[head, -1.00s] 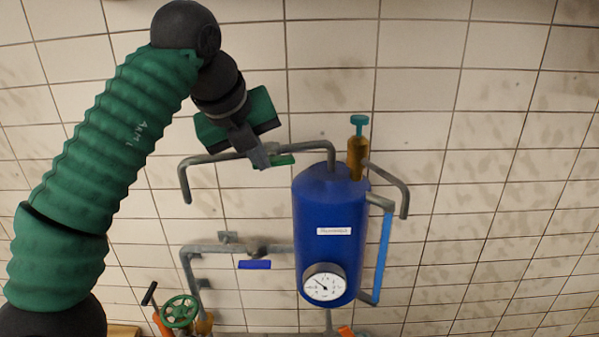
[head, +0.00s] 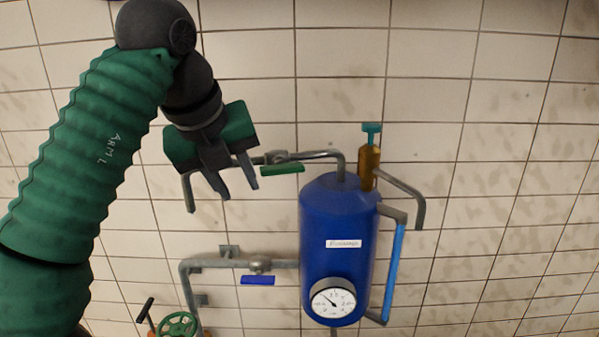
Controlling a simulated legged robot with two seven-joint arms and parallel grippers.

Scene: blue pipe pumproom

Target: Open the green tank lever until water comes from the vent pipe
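The green tank lever (head: 283,170) sits on the upper pipe, just left of the blue tank (head: 337,225). It looks roughly level, tilted slightly. The vent pipe (head: 188,190) appears to be the downturned left end of that upper pipe, partly behind my gripper; no water shows there. My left gripper (head: 238,191) points down in front of the upper pipe, left of the green lever. Its two fingers are spread, with nothing held between them. A gap shows between the fingers and the lever. My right gripper is not in view.
A blue lever (head: 258,281) sits on the lower pipe. A round gauge (head: 333,302) is on the tank's lower front. A brass valve (head: 369,167) with a teal top stands right of the tank. A green handwheel (head: 177,327) is at bottom left.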

